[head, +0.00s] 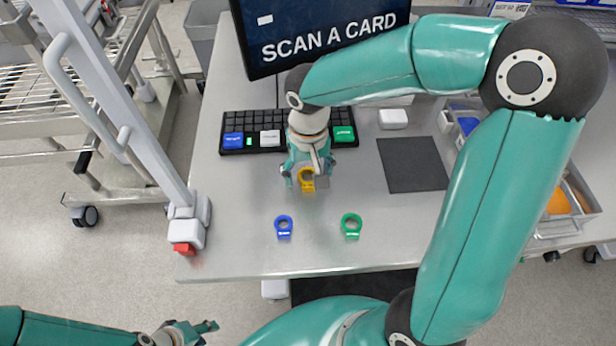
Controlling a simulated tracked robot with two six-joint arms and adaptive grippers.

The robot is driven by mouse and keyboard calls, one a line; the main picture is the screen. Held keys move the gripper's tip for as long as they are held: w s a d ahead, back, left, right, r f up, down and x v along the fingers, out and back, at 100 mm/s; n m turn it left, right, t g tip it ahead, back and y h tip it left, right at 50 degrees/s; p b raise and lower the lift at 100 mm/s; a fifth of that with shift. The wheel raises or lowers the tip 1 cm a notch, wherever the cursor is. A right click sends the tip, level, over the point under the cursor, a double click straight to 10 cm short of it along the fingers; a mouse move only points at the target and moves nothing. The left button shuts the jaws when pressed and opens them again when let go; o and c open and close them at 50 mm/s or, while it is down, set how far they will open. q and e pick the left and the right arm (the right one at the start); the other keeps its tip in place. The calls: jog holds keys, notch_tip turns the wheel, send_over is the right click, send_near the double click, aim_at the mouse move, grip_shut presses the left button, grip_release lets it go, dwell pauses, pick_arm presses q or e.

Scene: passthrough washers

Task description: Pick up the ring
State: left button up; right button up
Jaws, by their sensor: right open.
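A yellow ring (307,185) lies on the metal table (255,250), right under my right gripper (308,180). The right gripper points down with its fingers open around or just above the ring; the exact contact is hidden. A blue ring (284,227) and a green ring (351,225) lie nearer the table's front edge, apart from each other. My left gripper (212,328) is low at the bottom left, off the table and over the floor, with its fingers spread and empty.
Behind my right gripper is a black keyboard (262,120) with coloured keys, under a monitor (320,30). A dark mat (412,165) and a white box (394,119) lie to the right. A grey post (130,100) with a red-tipped foot stands at the left edge.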

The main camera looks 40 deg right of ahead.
jog(key=c, duration=0.9)
jog(key=shift+r, duration=0.1)
jog(key=shift+c, duration=0.2)
